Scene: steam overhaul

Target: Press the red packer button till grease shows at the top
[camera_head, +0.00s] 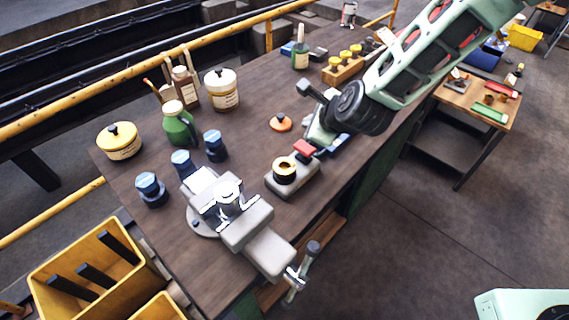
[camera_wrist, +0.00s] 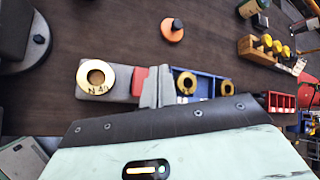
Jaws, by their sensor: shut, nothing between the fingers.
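The packer is a grey block (camera_head: 279,188) on the bench, with a brass ring at its top (camera_head: 285,171) and a red button (camera_head: 304,147) at its far end. In the wrist view the ring (camera_wrist: 97,77) has a dark brown centre, and I cannot make out grease in it. The red button (camera_wrist: 139,80) shows there just left of my gripper's fingers. My gripper (camera_wrist: 156,88) is shut and empty, its tips beside or over the button. I cannot tell whether they touch it or whether it is pressed down.
A grey vise (camera_head: 235,215) stands in front of the packer. A blue tray (camera_wrist: 205,86) with brass rings lies right beside my fingers. An orange-red knobbed disc (camera_head: 280,123) lies behind. Blue-capped jars (camera_head: 215,145) and a green can (camera_head: 179,125) stand left.

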